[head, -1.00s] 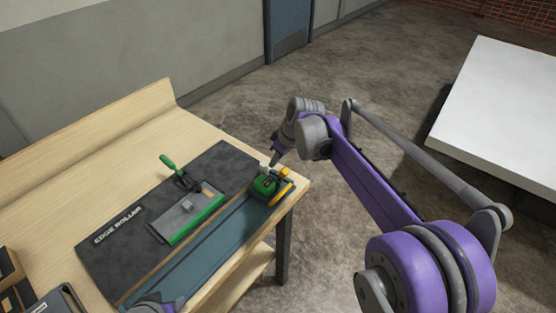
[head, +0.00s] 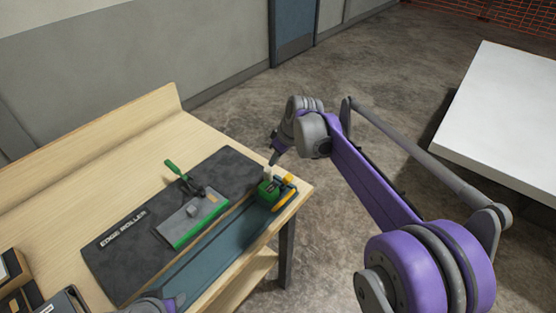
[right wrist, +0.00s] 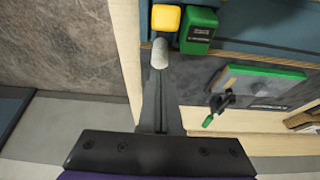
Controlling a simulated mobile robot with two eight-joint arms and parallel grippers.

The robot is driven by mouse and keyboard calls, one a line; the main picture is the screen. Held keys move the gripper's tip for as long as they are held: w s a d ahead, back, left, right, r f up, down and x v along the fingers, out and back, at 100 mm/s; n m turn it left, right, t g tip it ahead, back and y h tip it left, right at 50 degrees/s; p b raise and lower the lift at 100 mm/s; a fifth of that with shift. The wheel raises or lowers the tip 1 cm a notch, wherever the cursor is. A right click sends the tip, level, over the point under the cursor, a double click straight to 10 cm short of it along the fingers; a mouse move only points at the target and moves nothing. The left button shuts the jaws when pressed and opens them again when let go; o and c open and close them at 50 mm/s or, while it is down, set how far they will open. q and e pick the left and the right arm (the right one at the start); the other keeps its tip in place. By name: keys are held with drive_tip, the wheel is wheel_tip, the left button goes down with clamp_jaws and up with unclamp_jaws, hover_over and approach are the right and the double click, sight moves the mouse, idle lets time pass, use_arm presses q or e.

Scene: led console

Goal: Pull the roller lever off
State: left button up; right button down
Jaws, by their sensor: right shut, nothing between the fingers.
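A green box (head: 268,190) with a yellow block (head: 288,178) beside it sits at the table's right end. A pale, rounded knob (head: 267,173) stands up there. In the right wrist view the knob (right wrist: 160,53) is at the fingertips, near the yellow block (right wrist: 166,17) and green box (right wrist: 199,30). My right gripper (head: 275,160) is shut and empty, close to the knob; I cannot tell whether they touch. A green-handled lever (head: 174,168) rises from the edge roller board, behind a grey plate (head: 180,222). My left gripper (head: 168,302) shows only partly at the bottom edge.
The dark board marked EDGE ROLLER (head: 108,252) lies on the wooden table (head: 125,165), beside a blue-grey strip (head: 205,255). Dark boxes stand at lower left. A white-topped table (head: 505,110) stands apart at right, with bare floor between.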

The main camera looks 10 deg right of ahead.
use_arm(q)
drive_tip(key=shift+w+a+r, duration=0.1)
drive_tip(key=shift+w+r, duration=0.55)
drive_tip(key=shift+w+a+f, duration=0.1)
drive_tip(key=shift+w+f, duration=0.4)
drive_tip(key=shift+w, duration=0.3)
drive_tip(key=shift+s+r, duration=0.2)
drive_tip(key=shift+s, duration=0.8)
drive_tip(key=shift+w, duration=0.15)
drive_tip(key=shift+w+f, duration=0.1)
drive_tip(key=shift+w, duration=0.25)
drive_tip(key=shift+s, duration=0.15)
use_arm(e)
drive_tip(key=v, duration=0.9)
drive_tip(key=shift+s+d, duration=0.2)
drive_tip(key=shift+d, duration=0.15)
